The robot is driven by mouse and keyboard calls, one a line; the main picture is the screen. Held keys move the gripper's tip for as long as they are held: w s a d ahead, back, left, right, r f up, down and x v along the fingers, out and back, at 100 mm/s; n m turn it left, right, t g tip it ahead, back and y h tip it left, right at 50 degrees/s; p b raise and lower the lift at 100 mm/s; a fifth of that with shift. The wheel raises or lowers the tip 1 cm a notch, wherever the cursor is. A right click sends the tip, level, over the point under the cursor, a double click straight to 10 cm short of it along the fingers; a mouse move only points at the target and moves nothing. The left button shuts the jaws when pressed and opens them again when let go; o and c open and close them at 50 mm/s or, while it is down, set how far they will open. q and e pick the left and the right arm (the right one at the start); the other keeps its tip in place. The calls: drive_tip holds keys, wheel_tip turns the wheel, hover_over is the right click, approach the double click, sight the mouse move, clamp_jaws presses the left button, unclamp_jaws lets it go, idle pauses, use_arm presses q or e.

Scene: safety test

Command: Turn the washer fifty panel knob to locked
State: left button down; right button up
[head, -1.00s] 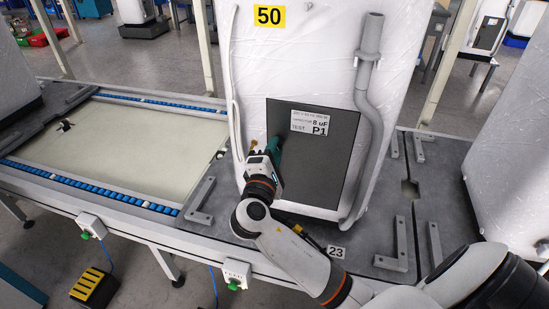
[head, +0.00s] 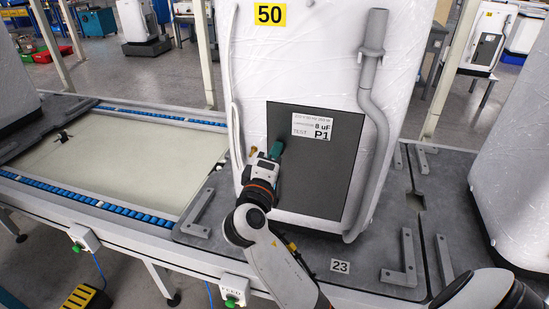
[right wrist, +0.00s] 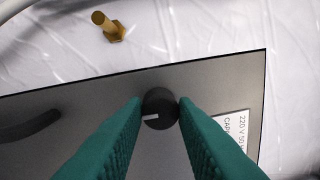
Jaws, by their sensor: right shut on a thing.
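The washer marked 50 (head: 330,60) stands wrapped in white film, with a dark grey panel (head: 335,170) on its front. The black round knob (right wrist: 160,108) shows on the panel in the right wrist view, its white mark pointing left in that picture. My right gripper (head: 276,151) is at the panel's upper left, its green fingers on both sides of the knob and shut on it. In the head view the fingers hide the knob. Any locked marking cannot be made out. My left gripper is not in view.
A brass fitting (right wrist: 108,27) sticks out just beyond the panel edge. A grey hose (head: 370,100) runs down the washer's right side, and a dark curved handle (right wrist: 30,126) shows on the panel. Metal angle stops (head: 400,262) stand on the conveyor platform. Another wrapped machine (head: 520,170) stands at right.

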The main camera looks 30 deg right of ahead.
drive_tip(key=o, duration=1)
drive_tip(key=shift+b+v, duration=0.85)
drive_tip(key=shift+v, duration=5.15)
